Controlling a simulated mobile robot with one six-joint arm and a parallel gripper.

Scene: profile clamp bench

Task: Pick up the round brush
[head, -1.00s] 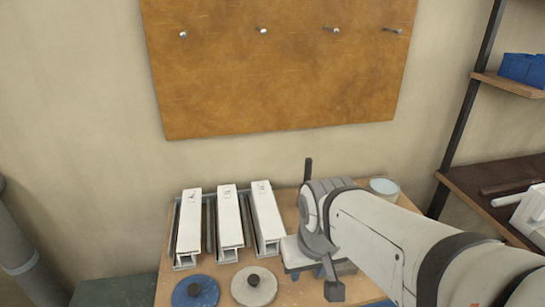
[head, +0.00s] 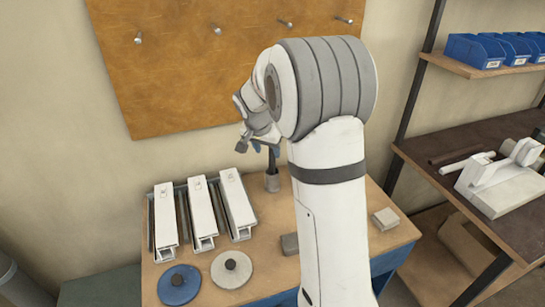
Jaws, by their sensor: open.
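A slim dark upright handle (head: 272,160) rises from a small grey cup-like base (head: 272,183) at the back of the wooden bench, right of the white profiles. It looks like the round brush, but its bristles cannot be made out. My gripper (head: 257,147) is open, just above and left of the handle's top. The gripper is partly hidden by my wrist, and I cannot tell whether it touches the handle.
Three white profiles (head: 202,212) lie in a clamp rack at the left of the bench (head: 265,208). A blue disc (head: 178,284) and a beige disc (head: 232,268), both with knobs, lie in front. A grey block (head: 290,244) and a pale block (head: 385,219) lie near my arm. A pegboard (head: 225,70) is behind.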

